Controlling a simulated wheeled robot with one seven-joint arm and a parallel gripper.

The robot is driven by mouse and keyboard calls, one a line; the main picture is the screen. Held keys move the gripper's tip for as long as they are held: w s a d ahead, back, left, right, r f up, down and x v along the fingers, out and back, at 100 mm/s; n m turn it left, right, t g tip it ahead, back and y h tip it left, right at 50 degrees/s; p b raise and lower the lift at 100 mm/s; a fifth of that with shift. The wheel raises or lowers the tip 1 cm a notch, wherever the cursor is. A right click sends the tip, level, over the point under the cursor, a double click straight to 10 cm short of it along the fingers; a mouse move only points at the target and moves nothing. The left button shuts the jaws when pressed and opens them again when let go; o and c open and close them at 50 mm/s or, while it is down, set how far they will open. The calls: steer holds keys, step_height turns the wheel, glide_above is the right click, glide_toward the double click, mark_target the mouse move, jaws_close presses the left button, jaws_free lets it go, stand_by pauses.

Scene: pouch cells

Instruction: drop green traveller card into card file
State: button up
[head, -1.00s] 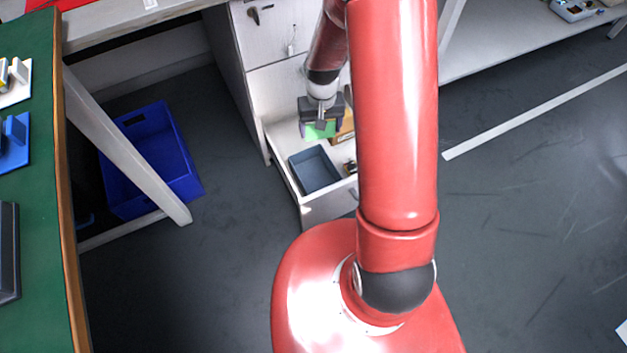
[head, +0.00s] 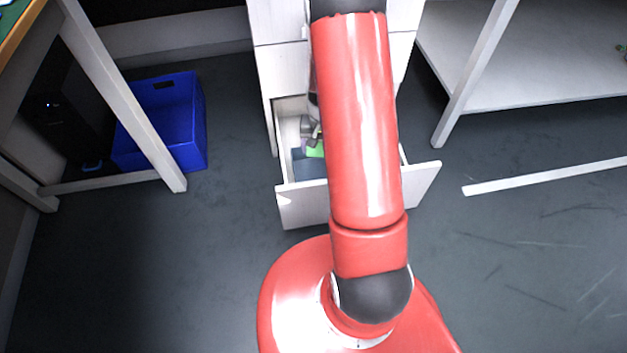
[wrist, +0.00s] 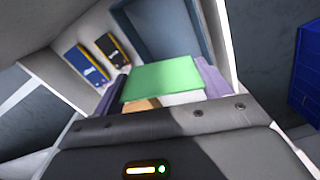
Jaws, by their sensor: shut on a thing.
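The green traveller card (wrist: 163,78) is held flat between the two fingers of my gripper (wrist: 160,82) in the wrist view. A small part of the green card also shows beside my arm in the head view (head: 315,151), inside the open drawer (head: 301,206). My gripper is shut on the card. Below the card in the wrist view, a tan wooden edge (wrist: 142,104) and a pale patch show; this may be the card file, but the card and gripper hide most of it. My arm covers that part of the drawer in the head view.
A blue-grey tray (head: 309,168) lies in the drawer near its front. A blue bin (head: 182,125) stands on the floor at left, under a table. Open floor surrounds the drawer.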

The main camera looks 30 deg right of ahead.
mark_target(321, 156)
steer(key=shift+f+b, duration=1.3)
steer(key=shift+f, duration=1.05)
steer(key=o, duration=1)
steer(key=shift+r+p, duration=0.7)
steer(key=shift+r, duration=3.25)
